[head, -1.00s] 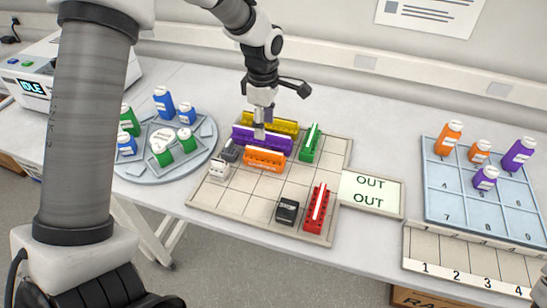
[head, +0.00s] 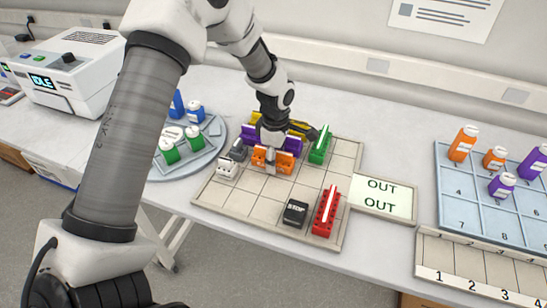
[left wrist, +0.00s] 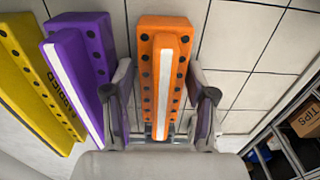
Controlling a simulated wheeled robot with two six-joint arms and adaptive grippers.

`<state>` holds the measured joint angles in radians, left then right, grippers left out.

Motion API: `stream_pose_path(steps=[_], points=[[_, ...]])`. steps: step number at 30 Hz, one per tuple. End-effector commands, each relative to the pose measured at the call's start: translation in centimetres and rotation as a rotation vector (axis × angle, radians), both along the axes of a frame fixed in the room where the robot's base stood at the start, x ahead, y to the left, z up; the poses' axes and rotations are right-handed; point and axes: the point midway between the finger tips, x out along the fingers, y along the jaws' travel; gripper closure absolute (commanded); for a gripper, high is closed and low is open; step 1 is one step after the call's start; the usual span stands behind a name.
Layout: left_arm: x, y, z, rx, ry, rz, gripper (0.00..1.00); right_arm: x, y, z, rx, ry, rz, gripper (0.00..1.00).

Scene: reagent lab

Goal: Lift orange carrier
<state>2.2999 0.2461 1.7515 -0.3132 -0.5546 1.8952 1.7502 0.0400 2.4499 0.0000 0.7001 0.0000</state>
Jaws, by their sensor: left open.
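The orange carrier (head: 284,163) lies on the gridded board (head: 262,192), with the purple carrier (head: 291,145) just behind it. My left gripper (head: 270,160) is above the orange carrier and partly hides it in the head view. In the left wrist view, the orange carrier (left wrist: 166,55) has a white strip and rows of dark holes. The open fingers of my left gripper (left wrist: 164,112) stand on either side of its near end. The left finger is close to the purple carrier (left wrist: 80,60). My right gripper is not in view.
A yellow carrier (left wrist: 35,75) lies beyond the purple one. The board's front middle cells are clear.

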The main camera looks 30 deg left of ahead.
Motion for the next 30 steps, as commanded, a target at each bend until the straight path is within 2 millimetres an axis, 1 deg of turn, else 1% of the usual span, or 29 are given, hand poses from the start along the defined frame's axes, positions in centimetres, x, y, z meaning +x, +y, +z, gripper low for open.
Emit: stream_pose_path(steps=[2,5,6,7,15,18,20,27,30], points=[[0.0,0.0,0.0,0.0,0.0,0.0,0.44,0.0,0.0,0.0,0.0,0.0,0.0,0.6],[0.0,0.0,0.0,0.0,0.0,0.0,0.76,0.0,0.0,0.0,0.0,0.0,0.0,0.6],[0.0,0.0,0.0,0.0,0.0,0.0,0.9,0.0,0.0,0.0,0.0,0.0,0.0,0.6],[0.0,0.0,0.0,0.0,0.0,0.0,0.96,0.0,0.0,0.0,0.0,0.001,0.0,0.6],[0.0,0.0,0.1,0.0,0.0,0.0,0.96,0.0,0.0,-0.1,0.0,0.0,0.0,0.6],[0.0,0.0,0.7,0.0,-0.001,0.0,0.96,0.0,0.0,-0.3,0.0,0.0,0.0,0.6],[0.1,0.0,1.7,0.0,-0.004,0.0,0.96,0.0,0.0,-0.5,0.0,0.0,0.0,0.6],[0.2,0.0,7.5,0.0,-0.005,0.0,0.96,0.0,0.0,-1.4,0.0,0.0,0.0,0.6],[0.1,0.0,9.2,0.001,-0.003,0.0,0.96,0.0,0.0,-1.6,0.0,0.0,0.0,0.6]])
